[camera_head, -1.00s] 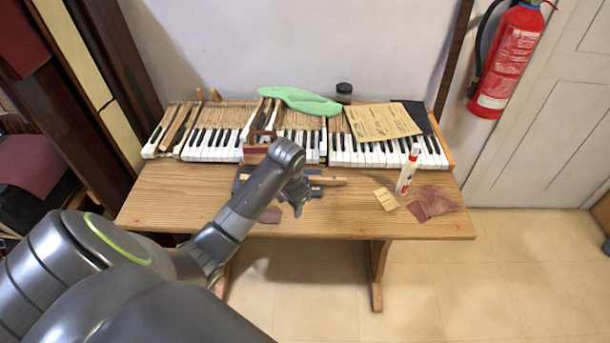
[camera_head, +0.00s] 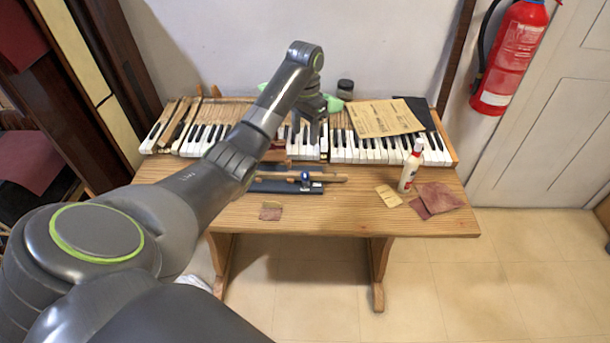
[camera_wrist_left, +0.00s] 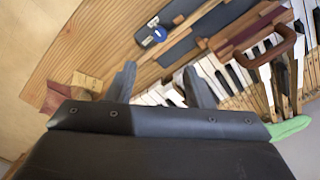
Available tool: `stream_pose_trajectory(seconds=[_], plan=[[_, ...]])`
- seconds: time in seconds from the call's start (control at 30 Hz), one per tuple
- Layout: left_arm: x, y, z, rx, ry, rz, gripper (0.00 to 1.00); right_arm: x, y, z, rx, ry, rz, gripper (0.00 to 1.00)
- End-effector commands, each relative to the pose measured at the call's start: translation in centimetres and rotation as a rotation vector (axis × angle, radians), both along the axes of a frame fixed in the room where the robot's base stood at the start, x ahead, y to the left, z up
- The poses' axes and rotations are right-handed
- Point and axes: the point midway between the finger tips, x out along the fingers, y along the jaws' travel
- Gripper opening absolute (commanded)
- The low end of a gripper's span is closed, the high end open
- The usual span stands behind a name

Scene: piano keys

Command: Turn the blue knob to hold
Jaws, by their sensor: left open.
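The blue knob (camera_head: 304,176) is small and sits by a dark flat plate (camera_head: 262,186) at the front of the keyboard. In the left wrist view the blue knob (camera_wrist_left: 158,34) shows near the top, with pale parts beside it; any "hold" mark is too small to read. My left gripper (camera_head: 309,128) is raised over the piano keys, behind the knob and apart from it. In the left wrist view its two fingers (camera_wrist_left: 160,80) are spread with nothing between them. My right gripper is out of view.
Piano keys (camera_head: 365,150) span the wooden table (camera_head: 340,217). A white bottle (camera_head: 410,168) stands right of the knob.

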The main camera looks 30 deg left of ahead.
Motion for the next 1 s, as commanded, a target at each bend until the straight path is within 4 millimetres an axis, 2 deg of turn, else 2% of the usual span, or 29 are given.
stream_pose_trajectory(seconds=[0.03,0.57,0.7,1.0], plan=[[0.0,0.0,-1.3,0.0,0.0,0.0,0.47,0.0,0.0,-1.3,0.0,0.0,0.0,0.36],[0.0,0.0,-7.2,0.001,-0.001,0.0,0.47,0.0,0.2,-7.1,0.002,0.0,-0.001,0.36],[-0.1,-0.1,-10.1,-0.001,0.003,0.001,0.47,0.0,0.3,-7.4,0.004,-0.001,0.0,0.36],[-0.1,0.0,-14.2,0.0,0.001,0.0,0.47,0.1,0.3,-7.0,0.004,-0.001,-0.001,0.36]])
